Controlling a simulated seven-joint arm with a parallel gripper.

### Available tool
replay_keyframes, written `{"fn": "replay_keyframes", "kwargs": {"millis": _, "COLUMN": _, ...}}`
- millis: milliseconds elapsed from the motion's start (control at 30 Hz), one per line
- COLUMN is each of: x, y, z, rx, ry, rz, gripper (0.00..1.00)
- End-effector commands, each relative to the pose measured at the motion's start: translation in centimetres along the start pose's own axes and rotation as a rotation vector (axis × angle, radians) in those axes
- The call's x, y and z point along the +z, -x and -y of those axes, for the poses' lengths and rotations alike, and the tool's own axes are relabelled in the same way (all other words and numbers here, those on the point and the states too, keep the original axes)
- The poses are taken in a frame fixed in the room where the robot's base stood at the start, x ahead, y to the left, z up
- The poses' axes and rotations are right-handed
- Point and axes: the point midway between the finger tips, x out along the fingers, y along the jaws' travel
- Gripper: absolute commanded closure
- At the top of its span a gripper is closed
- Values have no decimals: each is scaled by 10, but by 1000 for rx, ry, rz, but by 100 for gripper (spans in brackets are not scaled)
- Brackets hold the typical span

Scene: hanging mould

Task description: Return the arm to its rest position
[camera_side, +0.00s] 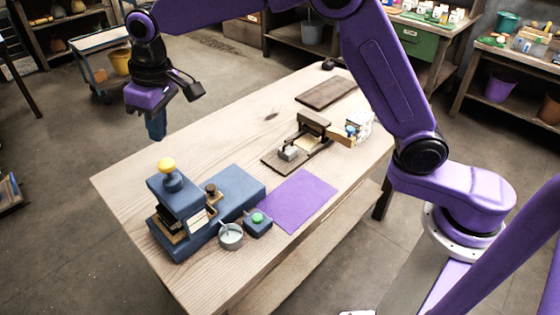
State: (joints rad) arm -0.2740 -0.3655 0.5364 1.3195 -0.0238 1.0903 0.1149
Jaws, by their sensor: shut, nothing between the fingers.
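My purple and black arm rises from its base at the right and arches over the wooden table (125,183). My gripper (157,136) hangs at the upper left, fingers pointing down. It is shut, with nothing seen in it. It is in the air near the table's far left edge, apart from everything. Part of the arm is cut off by the top of the picture.
A blue press-like device (225,185) with a yellow knob (167,165) stands at the table's left front. Beside it are a metal cup (231,238) and a small blue box with a green button (258,218). A purple mat (297,202) lies mid-table. A wooden fixture (300,146) stands behind.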

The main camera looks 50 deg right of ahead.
Motion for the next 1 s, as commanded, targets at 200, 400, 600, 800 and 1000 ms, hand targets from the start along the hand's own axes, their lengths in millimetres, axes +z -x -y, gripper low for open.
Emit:
{"fn": "replay_keyframes", "kwargs": {"millis": 200, "x": 45, "y": 15, "z": 3, "rx": -13, "ry": 75, "rz": 22, "gripper": 100}}
{"fn": "replay_keyframes", "kwargs": {"millis": 400, "x": 108, "y": 30, "z": 2, "rx": -27, "ry": 168, "rz": 49, "gripper": 100}}
{"fn": "replay_keyframes", "kwargs": {"millis": 600, "x": 179, "y": 40, "z": -4, "rx": -39, "ry": 259, "rz": 76, "gripper": 100}}
{"fn": "replay_keyframes", "kwargs": {"millis": 800, "x": 256, "y": 47, "z": -14, "rx": -49, "ry": 352, "rz": 102, "gripper": 100}}
{"fn": "replay_keyframes", "kwargs": {"millis": 1000, "x": 335, "y": 50, "z": -28, "rx": -57, "ry": 444, "rz": 128, "gripper": 100}}
